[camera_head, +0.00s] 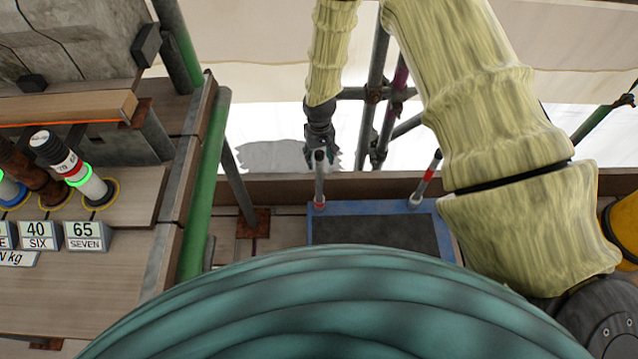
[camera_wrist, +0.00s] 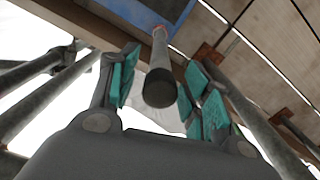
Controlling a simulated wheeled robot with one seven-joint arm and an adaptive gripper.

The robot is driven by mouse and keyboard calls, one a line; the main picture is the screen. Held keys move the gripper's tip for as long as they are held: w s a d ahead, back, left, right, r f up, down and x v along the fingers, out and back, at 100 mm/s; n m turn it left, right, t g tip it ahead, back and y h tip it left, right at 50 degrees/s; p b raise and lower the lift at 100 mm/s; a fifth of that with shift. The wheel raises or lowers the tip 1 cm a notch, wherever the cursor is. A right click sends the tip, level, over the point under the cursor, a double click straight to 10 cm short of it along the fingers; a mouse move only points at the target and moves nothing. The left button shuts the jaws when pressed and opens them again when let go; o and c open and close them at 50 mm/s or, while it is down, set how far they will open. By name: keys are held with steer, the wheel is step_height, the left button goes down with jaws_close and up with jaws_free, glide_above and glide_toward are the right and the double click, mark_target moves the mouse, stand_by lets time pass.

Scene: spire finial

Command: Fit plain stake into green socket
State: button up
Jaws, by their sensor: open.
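A slim grey stake (camera_head: 319,182), the plain-looking one, stands upright at the left side of the blue-edged tray, with a red band at its foot. My gripper (camera_head: 320,148) is directly above it, pointing down. In the wrist view my gripper (camera_wrist: 160,84) is open, and the dark round top of the stake (camera_wrist: 160,88) lies between the teal finger pads with gaps on both sides. A second stake (camera_head: 428,180) with red and white bands leans at the tray's right.
A blue-edged tray (camera_head: 445,240) with a dark mat bears the stakes. On the left bench (camera_head: 110,280), a banded post (camera_head: 75,170) with a glowing green ring stands near numbered blocks (camera_head: 85,235). A green scaffold pole (camera_head: 205,190) runs along the bench edge.

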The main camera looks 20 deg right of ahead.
steer(key=shift+f, duration=0.4)
steer(key=shift+c, duration=0.4)
jaws_close()
